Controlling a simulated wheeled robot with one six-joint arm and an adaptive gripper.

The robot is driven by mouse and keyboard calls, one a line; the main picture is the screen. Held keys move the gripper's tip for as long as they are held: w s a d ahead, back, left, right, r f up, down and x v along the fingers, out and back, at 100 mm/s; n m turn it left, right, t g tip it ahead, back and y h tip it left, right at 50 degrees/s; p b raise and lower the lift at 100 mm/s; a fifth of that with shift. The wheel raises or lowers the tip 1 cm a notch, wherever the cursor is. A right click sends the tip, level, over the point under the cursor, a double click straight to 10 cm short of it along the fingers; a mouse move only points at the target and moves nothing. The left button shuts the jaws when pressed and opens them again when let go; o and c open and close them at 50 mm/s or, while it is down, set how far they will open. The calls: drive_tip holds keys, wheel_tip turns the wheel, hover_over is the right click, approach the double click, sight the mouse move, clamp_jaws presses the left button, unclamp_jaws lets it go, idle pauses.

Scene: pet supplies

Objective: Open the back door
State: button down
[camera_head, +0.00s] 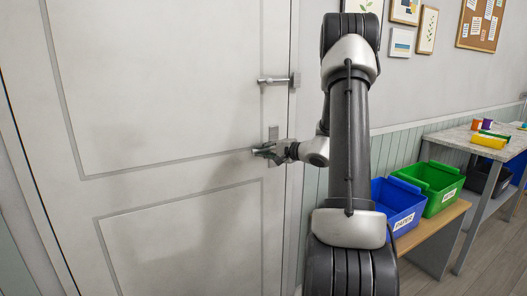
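The white panelled door (160,90) fills the left half of the head view and looks closed against its frame. A metal sliding bolt or latch (275,81) lies horizontally across the door's right edge. Below it is a small metal plate (273,132), probably the handle's plate. My gripper (262,152) is at the door just below this plate, reaching in from the right. It hides most of any handle there. I cannot tell whether its fingers are open or closed on the handle.
Right of the door, a blue bin (397,206) and a green bin (440,183) sit on a low wooden bench (425,234). A table (460,138) with small coloured items stands farther right. Pictures and a corkboard (480,22) hang on the wall. Floor shows at lower right.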

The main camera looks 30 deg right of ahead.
sight(267, 161)
drive_tip(key=shift+f, duration=0.15)
drive_tip(key=shift+d+f+n+g+h, duration=0.25)
drive_tip(key=shift+f+n+h, duration=0.3)
drive_tip(key=shift+f+n, duration=0.25)
drive_tip(key=shift+d+f+n+g+h, duration=0.3)
drive_tip(key=shift+f+n+h, duration=0.2)
drive_tip(key=shift+f+n, duration=0.35)
drive_tip(key=shift+d+f+n+g+h, duration=0.25)
drive_tip(key=shift+f+n+h, duration=0.35)
drive_tip(key=shift+n, duration=0.35)
drive_tip(key=shift+s, duration=0.15)
